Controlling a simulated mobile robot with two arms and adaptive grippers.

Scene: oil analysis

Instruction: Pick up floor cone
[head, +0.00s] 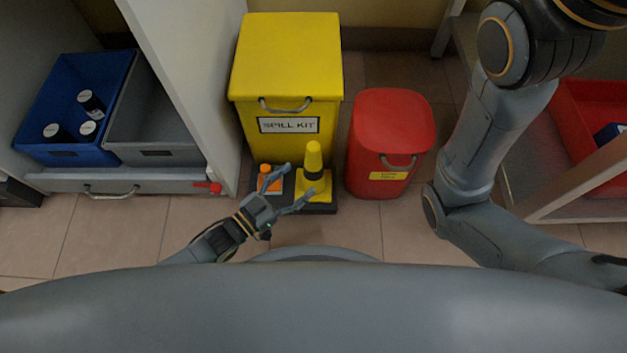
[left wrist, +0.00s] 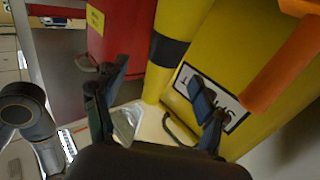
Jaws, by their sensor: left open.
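The floor cone (head: 313,160) is yellow with a dark band and stands upright on a black base tray in front of the yellow spill kit bin. In the left wrist view the cone (left wrist: 178,22) rises beyond the fingers, large and tilted in the picture. My left gripper (head: 301,179) is open and empty, its fingers spread toward the cone from the left and front. One finger overlaps the cone's lower part in the head view, and contact cannot be told. My right arm shows at the right, but its gripper is not in view.
A smaller orange item (head: 266,171) stands left of the cone. The spill kit bin (head: 287,70) is close behind, and a red bin (head: 390,130) stands to the right. A shelf with a blue crate (head: 50,90) and grey crate (head: 160,115) is at left. Floor in front is clear.

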